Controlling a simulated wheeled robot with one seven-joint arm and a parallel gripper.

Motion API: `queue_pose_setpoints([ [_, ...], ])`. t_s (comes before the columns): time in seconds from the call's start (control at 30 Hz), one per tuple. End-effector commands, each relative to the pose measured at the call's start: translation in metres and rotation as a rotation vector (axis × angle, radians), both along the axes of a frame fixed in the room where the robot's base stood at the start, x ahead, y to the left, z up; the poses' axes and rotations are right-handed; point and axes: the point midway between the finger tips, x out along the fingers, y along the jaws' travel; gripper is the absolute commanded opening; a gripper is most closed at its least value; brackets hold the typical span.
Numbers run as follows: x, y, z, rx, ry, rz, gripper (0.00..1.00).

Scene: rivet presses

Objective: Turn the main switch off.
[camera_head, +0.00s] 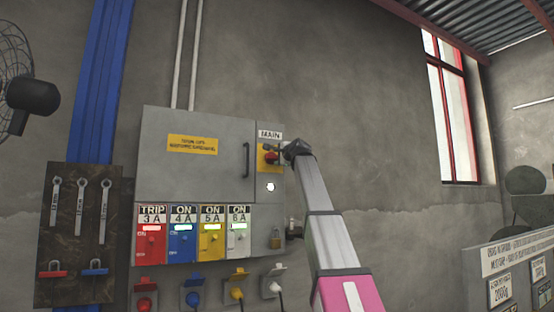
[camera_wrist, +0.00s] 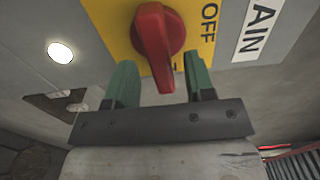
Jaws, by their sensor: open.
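The main switch is a red rotary knob (camera_wrist: 158,38) on a yellow plate (camera_wrist: 198,12), under the MAIN label (camera_head: 270,135) on the grey cabinet. In the wrist view its long handle lies about at right angles to the direction of the OFF mark (camera_wrist: 209,22). A second mark beside the handle is mostly hidden. My gripper (camera_wrist: 159,66) is open, with one green finger on each side of the handle's near end. I see gaps and no clear contact. In the head view, the knob (camera_head: 270,157) is just left of my gripper (camera_head: 286,151), which partly covers the plate.
A lit white lamp (camera_head: 270,187) sits below the switch. The cabinet door (camera_head: 195,175) has a dark handle (camera_head: 246,160) left of it. A tool board (camera_head: 62,235) hangs at left.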

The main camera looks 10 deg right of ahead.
Motion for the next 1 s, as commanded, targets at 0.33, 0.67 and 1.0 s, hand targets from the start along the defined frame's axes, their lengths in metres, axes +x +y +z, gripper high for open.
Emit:
queue_pose_setpoints([
  [0.33, 0.0178, 0.0053, -0.0006, -0.001, 0.0, -0.001, 0.49],
  [0.67, 0.0175, 0.0054, -0.0006, -0.001, 0.001, -0.001, 0.0],
  [1.0, 0.0173, 0.0054, 0.0, -0.053, -0.016, 0.0, 0.0],
])
